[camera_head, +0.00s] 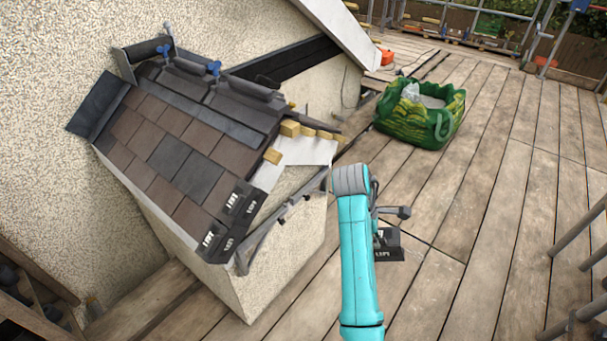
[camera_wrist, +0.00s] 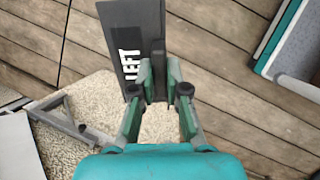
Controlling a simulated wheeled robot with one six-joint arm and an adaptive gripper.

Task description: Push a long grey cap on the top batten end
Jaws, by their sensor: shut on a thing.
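My gripper (camera_wrist: 155,88) is shut on a long dark grey cap (camera_wrist: 128,35) with white "LEFT" lettering. In the head view the held cap (camera_head: 388,254) hangs low over the planks, right of the small roof and apart from it. My arm hides most of the gripper there. Pale wooden batten ends (camera_head: 272,156) stick out along the roof's open right edge. A larger one (camera_head: 290,128) shows higher, near the ridge. Similar lettered dark caps (camera_head: 240,198) sit at the lower part of that edge.
Brown and dark tiles (camera_head: 165,155) cover the slope, with ridge pieces and blue clamps (camera_head: 214,68) on top. A metal bracket (camera_wrist: 65,115) projects from the roof's edge in the wrist view. A green bag (camera_head: 405,118) stands behind.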

